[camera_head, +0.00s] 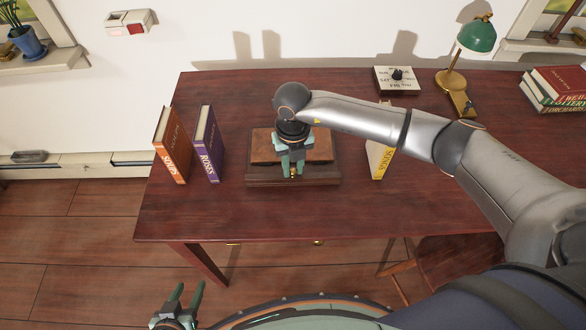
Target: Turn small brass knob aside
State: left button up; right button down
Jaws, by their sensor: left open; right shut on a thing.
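The small brass knob (293,175) shows on the front of a dark wooden box (320,178) in the middle of the desk. My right gripper (292,171) reaches down over the box from the right and is shut on the knob, with its fingers hiding part of it. How far the knob is turned cannot be told. My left gripper (187,296) is open and empty at the lower left, in front of the desk and well away from the box.
An orange book (171,145) and a purple book (207,143) stand left of the box. A yellow book (380,160) stands right, partly behind my arm. A white box with a black knob (397,80), a green lamp (476,38) and stacked books (555,88) are further back.

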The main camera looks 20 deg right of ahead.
aim_at(293, 171)
jog(key=n+b, duration=0.2)
jog(key=n, duration=0.2)
jog(key=shift+w, duration=0.1)
jog(key=shift+n+b, duration=0.65)
jog(key=shift+n, duration=0.25)
jog(key=shift+r, duration=0.1)
jog(key=c, duration=0.7)
grip_release()
notch_tip(293, 171, up, 12)
jog(key=shift+r+b, duration=0.2)
jog(key=shift+b, duration=0.1)
jog(key=shift+s, duration=0.2)
